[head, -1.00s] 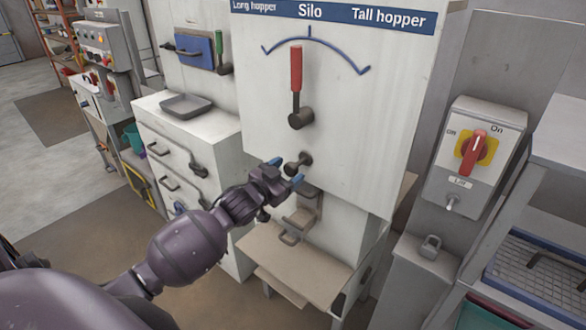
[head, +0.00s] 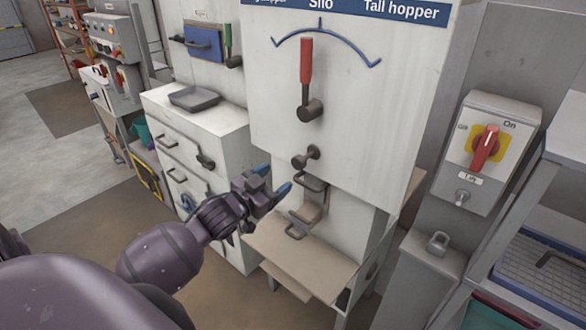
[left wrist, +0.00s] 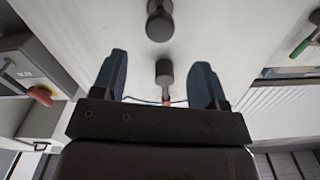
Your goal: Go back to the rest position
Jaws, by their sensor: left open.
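My left gripper (head: 272,183) is open and empty, in front of the silo machine (head: 345,110), below and left of its dark knob (head: 305,158). Its blue fingers stand apart from the knob. In the left wrist view, the open fingers (left wrist: 162,82) show with nothing between them that they hold. A dark knob (left wrist: 159,22) shows beyond them. The red-handled selector lever (head: 306,75) stands upright under the blue arc. My right gripper does not show.
A rotary switch (head: 486,146) with a red handle is on the right post, beside a shelf with a blue tray (head: 550,265). A drawer cabinet (head: 180,140) with a grey tray (head: 194,98) stands left. A small ledge (head: 300,262) juts out below the machine.

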